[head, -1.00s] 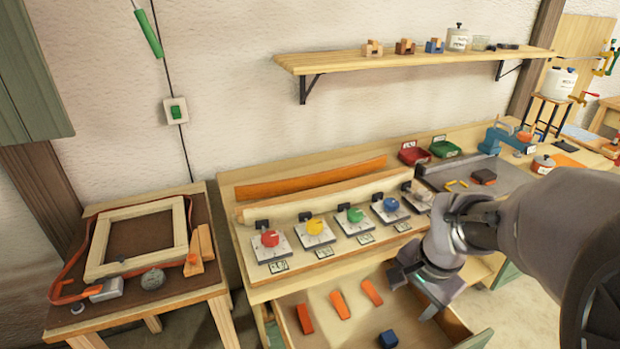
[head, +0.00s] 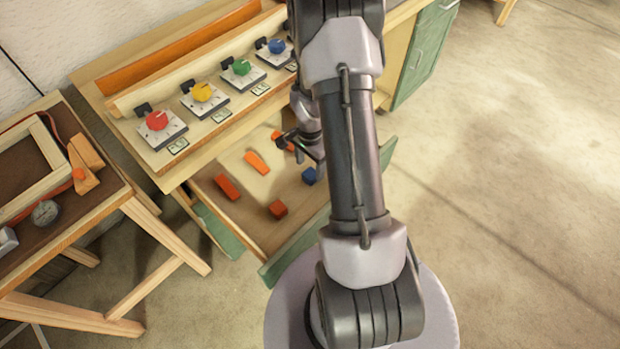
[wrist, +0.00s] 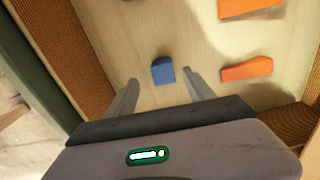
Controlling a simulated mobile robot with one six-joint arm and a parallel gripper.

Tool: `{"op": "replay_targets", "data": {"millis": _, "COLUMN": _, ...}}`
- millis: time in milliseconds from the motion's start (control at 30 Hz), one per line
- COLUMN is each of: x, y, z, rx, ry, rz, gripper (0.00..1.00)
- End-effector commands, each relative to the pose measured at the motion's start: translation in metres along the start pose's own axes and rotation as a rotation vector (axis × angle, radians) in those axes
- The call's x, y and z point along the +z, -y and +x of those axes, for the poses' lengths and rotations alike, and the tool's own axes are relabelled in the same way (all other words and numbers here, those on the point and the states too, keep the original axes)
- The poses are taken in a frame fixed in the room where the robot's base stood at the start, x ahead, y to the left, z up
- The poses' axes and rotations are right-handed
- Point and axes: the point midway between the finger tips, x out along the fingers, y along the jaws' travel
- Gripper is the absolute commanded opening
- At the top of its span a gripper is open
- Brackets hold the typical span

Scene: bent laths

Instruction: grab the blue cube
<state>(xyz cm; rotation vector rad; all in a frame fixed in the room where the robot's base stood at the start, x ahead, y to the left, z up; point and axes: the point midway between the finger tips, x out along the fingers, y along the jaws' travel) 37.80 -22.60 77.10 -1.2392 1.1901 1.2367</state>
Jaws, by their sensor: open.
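The blue cube (head: 309,175) lies on the floor of the open drawer (head: 252,222), at its right side in the head view. My gripper (wrist: 157,80) is open and empty, with both fingers apart from the cube. In the head view my gripper (head: 302,152) is over the drawer, close to the cube, partly hidden by my arm.
Orange blocks lie in the drawer, among them one at the left (head: 227,187) and a red-orange cube (head: 278,209). The drawer's green front (head: 290,247) stands pulled out. Above is the bench with coloured knobs (head: 157,121). A side table (head: 75,215) stands at the left.

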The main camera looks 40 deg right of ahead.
Motion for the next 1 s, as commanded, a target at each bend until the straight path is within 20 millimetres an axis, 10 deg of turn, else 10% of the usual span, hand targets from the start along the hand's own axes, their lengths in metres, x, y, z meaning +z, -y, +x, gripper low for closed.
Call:
{"op": "replay_targets", "data": {"millis": 200, "x": -0.006, "y": 0.003, "z": 0.044, "rx": 0.002, "ry": 0.002, "rz": -0.001, "gripper": 0.62}}
{"op": "replay_targets", "data": {"millis": 400, "x": -0.006, "y": 0.003, "z": 0.042, "rx": 0.0, "ry": 0.0, "rz": -0.001, "gripper": 0.6}}
{"op": "replay_targets", "data": {"millis": 700, "x": -0.006, "y": 0.003, "z": 0.042, "rx": 0.001, "ry": 0.0, "rz": -0.001, "gripper": 0.01}}
{"op": "replay_targets", "data": {"millis": 1000, "x": -0.006, "y": 0.003, "z": 0.031, "rx": 0.0, "ry": 0.0, "rz": 0.0, "gripper": 0.0}}
